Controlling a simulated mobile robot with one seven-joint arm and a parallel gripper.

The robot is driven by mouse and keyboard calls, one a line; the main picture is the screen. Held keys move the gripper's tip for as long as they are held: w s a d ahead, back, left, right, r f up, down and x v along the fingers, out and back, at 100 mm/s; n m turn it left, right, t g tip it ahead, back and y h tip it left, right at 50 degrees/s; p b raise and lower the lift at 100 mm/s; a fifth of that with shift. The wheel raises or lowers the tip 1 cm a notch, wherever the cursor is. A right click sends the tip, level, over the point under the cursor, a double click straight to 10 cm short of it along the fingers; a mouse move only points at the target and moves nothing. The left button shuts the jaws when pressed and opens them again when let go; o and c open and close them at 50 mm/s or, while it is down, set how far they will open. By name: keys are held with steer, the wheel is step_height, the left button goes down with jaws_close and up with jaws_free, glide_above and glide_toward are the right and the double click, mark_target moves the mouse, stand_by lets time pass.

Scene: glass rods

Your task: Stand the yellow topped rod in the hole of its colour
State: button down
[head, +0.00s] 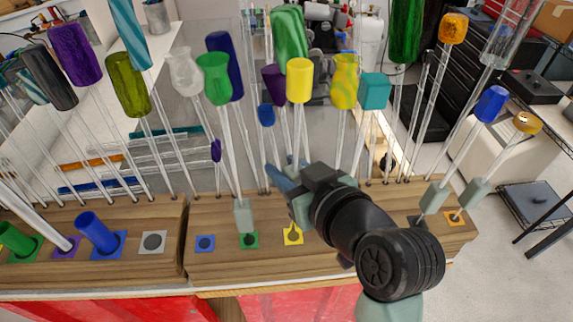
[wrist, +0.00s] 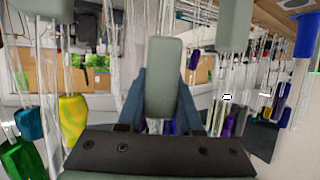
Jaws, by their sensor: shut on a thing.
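The yellow topped rod (head: 299,80) stands roughly upright in the head view, a plain yellow cylinder on a thin clear rod. My gripper (head: 291,182) is shut on its grey-green grip block, which shows between the blue fingers in the wrist view (wrist: 165,75). The yellow-marked hole (head: 293,235) is in the front wooden block, below my gripper in the picture. The rod's lower end is hard to make out, so I cannot tell how far it is from the hole.
A marbled yellow top (head: 344,80), a green top (head: 214,78) and a teal top (head: 375,91) stand close around the rod. Blue-marked (head: 205,243) and green-marked (head: 249,239) holes lie left of the yellow one. More rods crowd the wooden block (head: 90,215) at left.

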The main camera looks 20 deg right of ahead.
stand_by(0.4)
steer(key=shift+s+f+b, duration=0.1)
steer(key=shift+f+b, duration=2.45)
steer(key=shift+f, duration=0.95)
steer(key=c, duration=0.5)
jaws_free()
steer(key=p+v, duration=0.4)
steer(key=v, duration=0.9)
steer(key=shift+d, duration=0.1)
